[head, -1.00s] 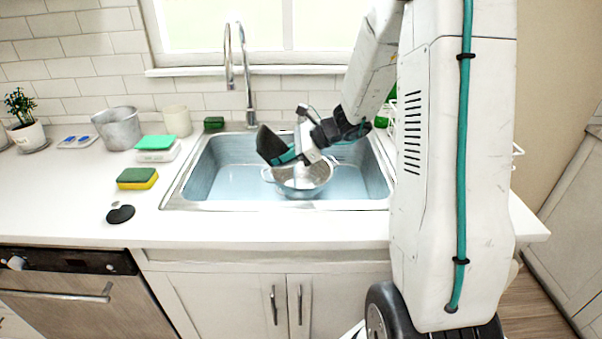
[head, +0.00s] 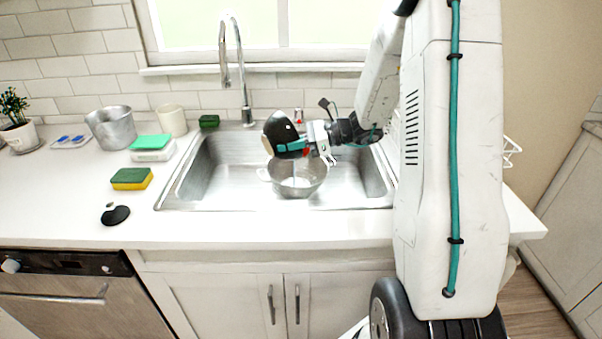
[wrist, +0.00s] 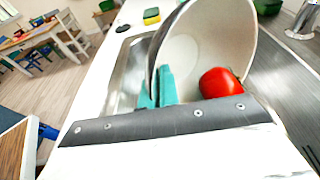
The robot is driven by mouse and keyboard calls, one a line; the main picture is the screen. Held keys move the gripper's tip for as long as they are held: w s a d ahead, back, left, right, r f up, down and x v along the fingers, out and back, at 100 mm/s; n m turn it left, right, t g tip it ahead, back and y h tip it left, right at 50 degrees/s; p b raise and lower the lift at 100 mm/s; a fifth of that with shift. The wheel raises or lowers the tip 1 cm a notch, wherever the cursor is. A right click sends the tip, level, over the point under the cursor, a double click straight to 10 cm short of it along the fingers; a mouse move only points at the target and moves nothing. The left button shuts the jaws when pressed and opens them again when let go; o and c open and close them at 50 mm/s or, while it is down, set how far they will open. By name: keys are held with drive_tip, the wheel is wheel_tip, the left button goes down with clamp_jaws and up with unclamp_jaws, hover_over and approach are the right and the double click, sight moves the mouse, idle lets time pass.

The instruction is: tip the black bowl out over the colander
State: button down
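The black bowl (head: 277,131) is tipped on its side above the sink, with its dark outside toward the head camera. In the wrist view its pale inside (wrist: 188,50) shows. My gripper (head: 292,147) is shut on the bowl's rim with its teal fingertips, which also show in the wrist view (wrist: 158,88). A red round thing like a tomato (wrist: 220,82) shows against the bowl's inside; I cannot tell whether it rests there. The metal colander (head: 297,187) stands upright in the sink, just below the bowl. Its far rim and inside are partly hidden.
The steel sink (head: 220,180) surrounds the colander, with a tall faucet (head: 243,75) behind. On the left counter are a sponge (head: 131,178), a metal pot (head: 112,128), a white cup (head: 172,121) and a black round item (head: 115,215). The front counter strip is clear.

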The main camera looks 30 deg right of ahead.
drive_tip(key=shift+d+y, duration=0.2)
drive_tip(key=shift+y, duration=0.1)
drive_tip(key=shift+a+r, duration=0.15)
drive_tip(key=r+b, duration=0.1)
drive_tip(key=b, duration=0.3)
drive_tip(key=shift+r+b, duration=0.4)
drive_tip(key=shift+b, duration=0.25)
drive_tip(key=shift+f, duration=1.05)
drive_tip(key=p, duration=0.6)
drive_tip(key=shift+a, duration=0.15)
